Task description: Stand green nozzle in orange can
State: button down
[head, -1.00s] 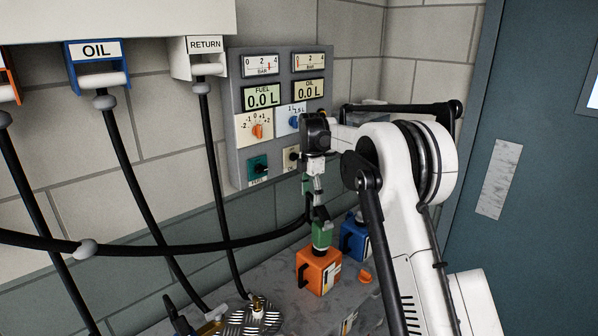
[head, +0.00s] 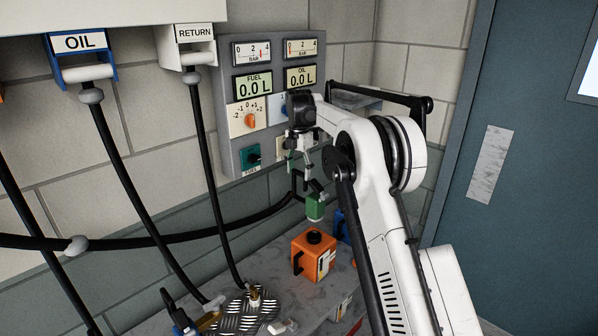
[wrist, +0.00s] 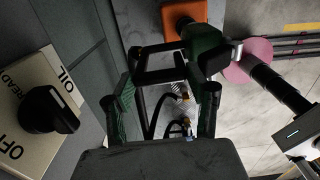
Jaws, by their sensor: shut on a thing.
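The green nozzle (head: 315,208) hangs from my gripper (head: 303,152) in the head view, its black hose trailing off to the left. My gripper is shut on it, apparently at the black handle part. The orange can (head: 312,266) stands upright on the bench below, with a dark round opening or fitting (head: 314,237) on top. The nozzle's lower end is above the can, with a visible gap. In the wrist view, the green nozzle (wrist: 205,45) partly covers the orange can (wrist: 184,14), and the fingers (wrist: 163,80) flank the black handle. The nozzle's spout tip is unclear.
A blue can (head: 342,228) stands behind the orange one, partly hidden by my arm. The gauge panel (head: 268,105) is close behind my gripper. Hoses hang at left. A round metal plate (head: 243,312) with fittings lies on the bench. A pink disc (wrist: 248,60) shows in the wrist view.

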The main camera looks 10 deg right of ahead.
jog(key=shift+f+b, duration=1.65)
jog(key=shift+f, duration=1.2)
jog(key=shift+f+b, duration=1.2)
jog(key=shift+f, duration=0.05)
dwell(0.5)
jog(key=c, duration=0.6)
grip_release()
jog(key=shift+c, duration=0.2)
notch_tip(320, 180, up, 12)
